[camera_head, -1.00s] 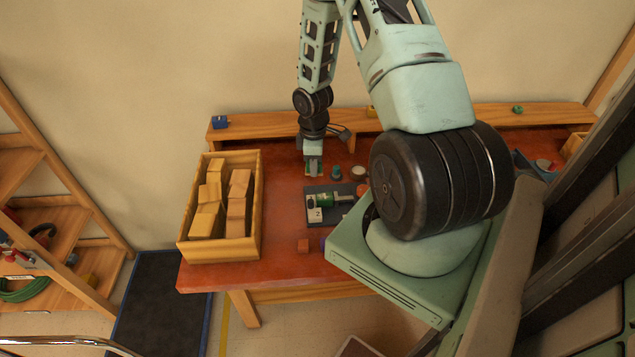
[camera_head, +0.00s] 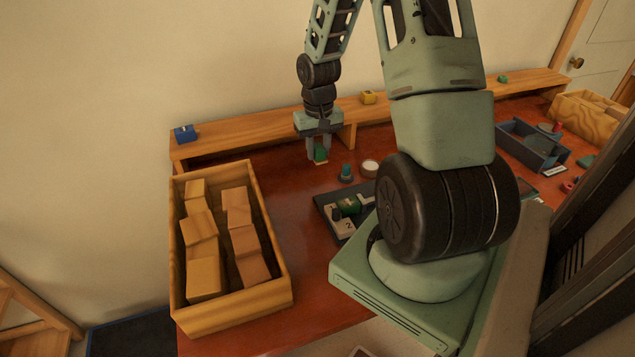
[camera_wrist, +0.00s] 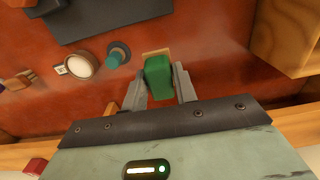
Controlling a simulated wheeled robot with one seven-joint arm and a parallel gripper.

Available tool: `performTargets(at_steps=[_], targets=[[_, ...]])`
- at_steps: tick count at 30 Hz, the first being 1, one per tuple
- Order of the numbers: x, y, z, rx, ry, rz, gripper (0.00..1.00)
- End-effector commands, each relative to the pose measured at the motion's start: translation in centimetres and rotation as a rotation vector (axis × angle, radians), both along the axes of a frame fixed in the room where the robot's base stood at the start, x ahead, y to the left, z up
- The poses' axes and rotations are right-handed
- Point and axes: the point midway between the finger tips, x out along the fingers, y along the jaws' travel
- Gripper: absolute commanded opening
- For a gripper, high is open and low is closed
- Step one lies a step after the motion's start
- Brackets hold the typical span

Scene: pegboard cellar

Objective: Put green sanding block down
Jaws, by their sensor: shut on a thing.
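A green sanding block (camera_head: 320,152) with a tan underside is between the fingers of my gripper (camera_head: 319,150) in the head view. It also shows in the wrist view (camera_wrist: 158,77), where both grey fingers press on its sides and my gripper (camera_wrist: 159,84) is shut on it. The block is over the back part of the red-brown bench top (camera_head: 290,180), in front of the raised wooden shelf (camera_head: 240,130). I cannot tell whether its underside touches the bench.
A wooden crate of wood blocks (camera_head: 283,290) stands left. A teal-topped knob (camera_head: 346,172), a round white-topped container (camera_head: 369,167) and a dark tray (camera_head: 325,207) lie to the right. Blue (camera_head: 185,133) and yellow (camera_head: 368,97) blocks sit on the shelf. Bare bench surrounds the gripper's left side.

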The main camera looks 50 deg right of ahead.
Motion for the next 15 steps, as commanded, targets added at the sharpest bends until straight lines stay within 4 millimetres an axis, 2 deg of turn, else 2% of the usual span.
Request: performTargets(at_steps=[3,11,15], targets=[[-0.1,0.1,-2.3,0.004,0.006,0.001,0.10],[-0.1,0.0,-5.1,0.001,0.004,0.003,0.10],[0.0,0.1,-7.1,0.002,0.003,0.004,0.10]])
